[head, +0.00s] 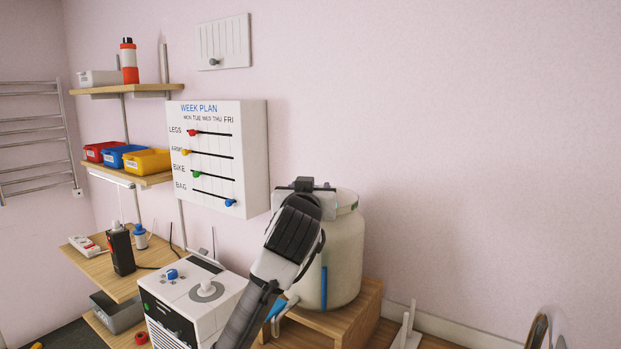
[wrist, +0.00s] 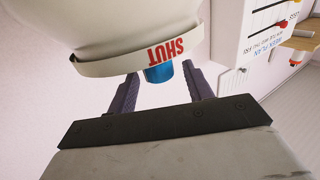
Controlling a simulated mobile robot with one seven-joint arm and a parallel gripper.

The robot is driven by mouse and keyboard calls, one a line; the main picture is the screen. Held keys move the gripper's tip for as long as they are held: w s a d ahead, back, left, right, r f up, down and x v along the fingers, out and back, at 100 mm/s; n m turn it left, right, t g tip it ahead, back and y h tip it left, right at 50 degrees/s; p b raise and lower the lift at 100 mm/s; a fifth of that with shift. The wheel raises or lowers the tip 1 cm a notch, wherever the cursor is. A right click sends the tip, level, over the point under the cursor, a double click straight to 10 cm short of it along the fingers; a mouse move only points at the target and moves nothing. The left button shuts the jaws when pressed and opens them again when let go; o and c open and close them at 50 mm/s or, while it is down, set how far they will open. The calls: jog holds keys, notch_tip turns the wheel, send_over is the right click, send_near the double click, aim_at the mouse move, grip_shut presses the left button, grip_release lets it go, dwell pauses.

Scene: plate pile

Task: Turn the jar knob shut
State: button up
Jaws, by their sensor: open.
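The large cream jar (head: 345,250) stands on a wooden block behind my arm, with a pale band around its top. In the wrist view the jar (wrist: 110,22) fills the upper part, and its band (wrist: 120,63) reads SHUT in red. A blue knob (wrist: 158,73) shows just by that word. My gripper (wrist: 160,82) is open, with one dark finger on each side of the knob in the picture. I cannot tell whether either finger touches it. In the head view my gripper (head: 305,185) is at the jar's upper left, and it hides the knob.
A white machine (head: 195,295) with a blue knob stands left of the jar. The week plan board (head: 225,155) hangs on the wall behind it. Shelves with bins (head: 125,157) are at the left. The wooden block (head: 365,300) carries the jar. The wall at right is bare.

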jog(key=shift+w+d, duration=0.15)
jog(key=shift+w, duration=0.8)
jog(key=c, duration=0.9)
jog(key=shift+c, duration=0.2)
